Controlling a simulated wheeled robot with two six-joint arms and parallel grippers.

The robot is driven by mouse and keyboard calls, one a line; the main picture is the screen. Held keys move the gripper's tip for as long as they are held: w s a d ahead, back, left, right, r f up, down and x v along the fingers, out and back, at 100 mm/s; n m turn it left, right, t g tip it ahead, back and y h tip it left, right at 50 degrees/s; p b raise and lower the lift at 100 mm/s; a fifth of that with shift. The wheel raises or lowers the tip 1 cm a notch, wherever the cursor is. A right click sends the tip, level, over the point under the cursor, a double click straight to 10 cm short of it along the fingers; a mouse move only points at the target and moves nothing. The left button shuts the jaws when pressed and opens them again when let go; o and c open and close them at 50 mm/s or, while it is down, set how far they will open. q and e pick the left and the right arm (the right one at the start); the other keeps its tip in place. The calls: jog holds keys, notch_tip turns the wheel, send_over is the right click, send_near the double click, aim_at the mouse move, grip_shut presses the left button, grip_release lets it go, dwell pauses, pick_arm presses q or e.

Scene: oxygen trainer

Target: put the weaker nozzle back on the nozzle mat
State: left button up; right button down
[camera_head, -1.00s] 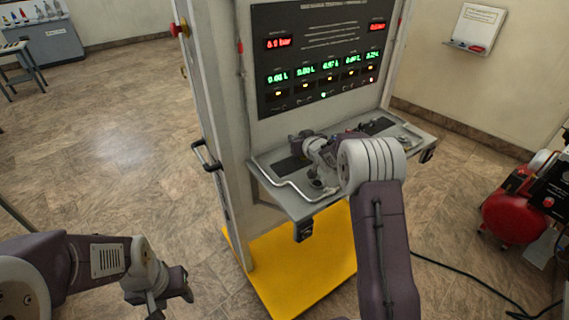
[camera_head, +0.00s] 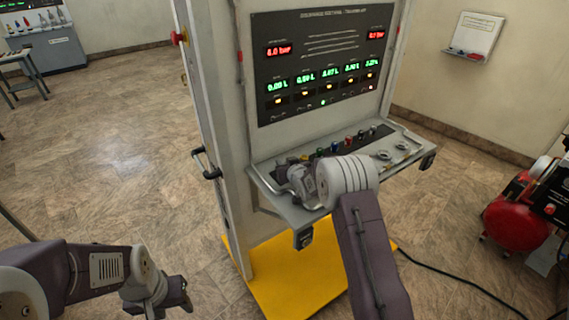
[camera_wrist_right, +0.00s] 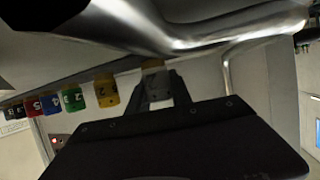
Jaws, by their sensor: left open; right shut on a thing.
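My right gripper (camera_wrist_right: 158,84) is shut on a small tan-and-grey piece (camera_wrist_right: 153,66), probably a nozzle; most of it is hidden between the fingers. In the head view my right gripper (camera_head: 285,172) is over the left part of the shelf, partly behind its own wrist. A row of coloured, numbered pieces stands on a dark strip (camera_head: 384,130), probably the nozzle mat. In the wrist view a yellow piece marked 2 (camera_wrist_right: 106,90) is nearest the held piece, then green (camera_wrist_right: 73,99), blue (camera_wrist_right: 52,103) and red (camera_wrist_right: 33,106). My left gripper (camera_head: 178,298) is open, low at the left.
The grey shelf (camera_head: 266,182) juts from the display panel (camera_head: 320,65) and has a bent metal rail at its edge. Round metal fittings (camera_head: 402,146) are at its right. A yellow base (camera_head: 305,280) is below. A red tank (camera_head: 518,220) stands right. Open floor lies left.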

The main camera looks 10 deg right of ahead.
jog(key=c, duration=1.2)
grip_release()
jog(key=shift+f, duration=0.15)
jog(key=shift+o, duration=0.2)
jog(key=shift+r+p, duration=0.4)
jog(key=shift+s+d+b, duration=0.1)
jog(key=shift+s+b, duration=0.2)
jog(key=shift+s, duration=0.05)
jog(key=b+v, duration=0.1)
jog(key=v, duration=0.9)
jog(key=shift+s+r+b, duration=0.1)
jog(key=shift+b, duration=0.2)
jog(key=shift+s+r, duration=0.2)
jog(key=shift+s, duration=0.2)
